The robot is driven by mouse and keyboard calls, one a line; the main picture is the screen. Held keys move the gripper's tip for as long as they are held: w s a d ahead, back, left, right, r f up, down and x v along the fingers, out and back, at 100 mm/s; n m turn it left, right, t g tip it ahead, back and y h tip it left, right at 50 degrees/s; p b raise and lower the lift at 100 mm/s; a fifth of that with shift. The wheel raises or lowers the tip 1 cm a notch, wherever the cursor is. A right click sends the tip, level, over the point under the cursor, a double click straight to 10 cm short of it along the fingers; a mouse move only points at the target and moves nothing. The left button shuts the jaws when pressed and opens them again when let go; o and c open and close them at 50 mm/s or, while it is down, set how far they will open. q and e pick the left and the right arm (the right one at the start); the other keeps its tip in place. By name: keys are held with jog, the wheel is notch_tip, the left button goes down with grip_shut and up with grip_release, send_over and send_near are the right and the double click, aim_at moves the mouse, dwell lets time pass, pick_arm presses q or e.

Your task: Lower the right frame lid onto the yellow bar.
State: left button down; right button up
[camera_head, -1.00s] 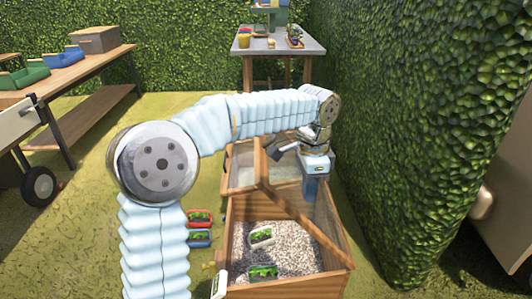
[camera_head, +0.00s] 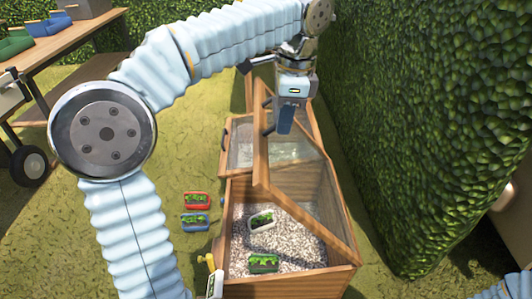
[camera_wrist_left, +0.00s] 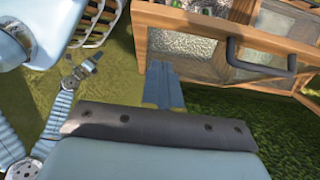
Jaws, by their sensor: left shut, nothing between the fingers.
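The right frame lid (camera_head: 262,140), a wooden rim with a clear pane, stands part-raised and tilted over the near box of gravel. Its low side is along the box's right edge. A dark bar handle (camera_wrist_left: 262,56) on its rim shows in the left wrist view. My left gripper (camera_head: 285,122) is shut and empty, beside the raised rim near the handle; I cannot tell whether it touches. Its closed fingers (camera_wrist_left: 163,85) also show in the left wrist view, apart from the handle. A small yellow piece, perhaps the yellow bar (camera_head: 209,261), is at the box's near left edge.
Two planted trays, one white (camera_head: 261,220) and one green (camera_head: 263,262), sit on the gravel. A red tray (camera_head: 196,200) and a blue tray (camera_head: 195,222) lie on the grass to the left. A tall hedge (camera_head: 430,130) stands close on the right.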

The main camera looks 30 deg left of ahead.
pick_arm(q)
jog(key=b, duration=0.1)
send_near(264, 169)
notch_tip(264, 169, down, 3)
jog(key=w+d, duration=0.1)
jog(key=d, duration=0.1)
jog(key=shift+s+a+f, duration=0.25)
jog(key=shift+a+f, duration=0.2)
jog(key=shift+s+a+f, duration=0.2)
jog(key=shift+a+f, duration=0.3)
jog(key=shift+s+a+f, duration=0.15)
jog(key=shift+a+f, duration=0.1)
jog(key=shift+b, duration=0.3)
